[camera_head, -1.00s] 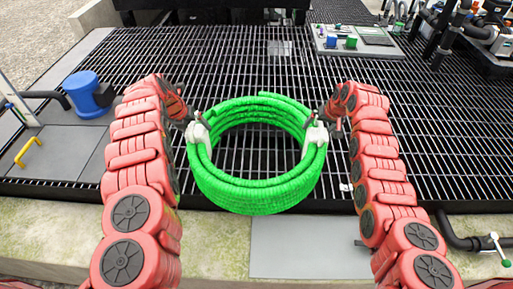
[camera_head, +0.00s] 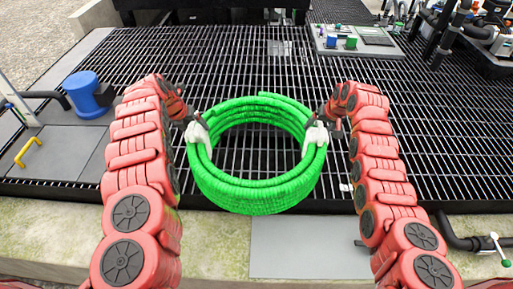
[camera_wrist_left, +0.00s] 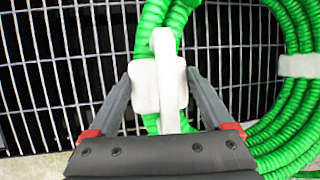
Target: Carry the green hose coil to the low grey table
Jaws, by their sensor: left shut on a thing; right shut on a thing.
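The green hose coil (camera_head: 256,190) is held level between my two arms in the head view. It has a white clip on each side. My left gripper (camera_head: 195,127) is shut on the white clip at the coil's left side. My right gripper (camera_head: 318,125) is at the white clip on the right side and shut on it. In the left wrist view, my left gripper's fingers (camera_wrist_left: 158,92) press on both sides of the white clip (camera_wrist_left: 158,70), with the green coil (camera_wrist_left: 285,120) curving away to the right. I cannot make out the low grey table for certain.
A dark metal grating (camera_head: 420,145) spreads under and behind the coil. A blue fitting (camera_head: 88,95) stands at the left near a yellow handle (camera_head: 27,152). A grey panel (camera_head: 305,246) lies in front of the coil. Black pipes and a panel (camera_head: 358,40) are at the back right.

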